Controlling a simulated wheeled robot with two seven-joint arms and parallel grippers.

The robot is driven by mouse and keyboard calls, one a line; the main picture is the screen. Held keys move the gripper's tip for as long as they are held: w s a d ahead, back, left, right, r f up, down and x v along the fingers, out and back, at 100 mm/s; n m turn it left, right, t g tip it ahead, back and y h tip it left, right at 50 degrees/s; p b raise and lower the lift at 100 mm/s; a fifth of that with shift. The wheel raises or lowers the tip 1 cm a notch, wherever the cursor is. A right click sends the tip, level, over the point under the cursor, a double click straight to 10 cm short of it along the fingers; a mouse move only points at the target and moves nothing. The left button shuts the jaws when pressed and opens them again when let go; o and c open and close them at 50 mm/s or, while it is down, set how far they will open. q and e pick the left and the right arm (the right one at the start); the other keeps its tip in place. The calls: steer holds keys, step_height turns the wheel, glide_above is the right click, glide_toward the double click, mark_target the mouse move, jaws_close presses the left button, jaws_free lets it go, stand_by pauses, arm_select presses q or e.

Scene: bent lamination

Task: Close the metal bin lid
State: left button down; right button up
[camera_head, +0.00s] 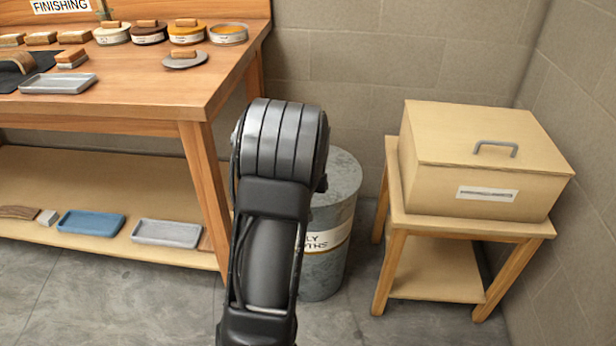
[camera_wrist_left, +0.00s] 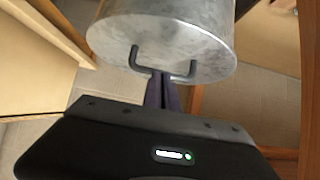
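The grey metal bin (camera_head: 340,240) stands on the floor, partly hidden behind my arm. Its white label is cut off by the arm. In the head view its round top (camera_head: 345,178) looks covered. In the left wrist view the round metal lid (camera_wrist_left: 165,35) shows with a dark U-shaped handle (camera_wrist_left: 193,68). My left gripper (camera_wrist_left: 162,77) has its two dark fingers close together, with their tips at the middle of that handle. I cannot tell whether they touch it. In the head view my arm hides the fingers and handle. My right gripper is out of view.
A wooden workbench (camera_head: 150,90) with tins, blocks and trays stands left of the bin. To the right, a wooden box (camera_head: 480,150) sits on a small stand (camera_head: 395,250). A block wall (camera_head: 340,60) is behind. Some floor (camera_head: 345,325) is clear in front.

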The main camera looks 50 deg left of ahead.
arm_select(q)
steer(key=shift+s+d+f+g+h, duration=0.15)
steer(key=shift+s+d+f, duration=0.15)
steer(key=shift+f, duration=0.2)
steer(key=shift+s+d+f+g+h, duration=0.15)
steer(key=shift+s+f, duration=0.15)
steer(key=shift+f, duration=0.2)
steer(key=shift+d+r+p, duration=0.2)
steer(key=shift+r+p, duration=0.2)
steer(key=shift+p, duration=0.35)
steer(key=a+r+p+v, duration=0.1)
steer(key=p+v, duration=0.3)
steer(key=v, duration=0.3)
steer(key=shift+w, duration=0.2)
steer(key=shift+d+r, duration=0.15)
steer(key=shift+r, duration=0.05)
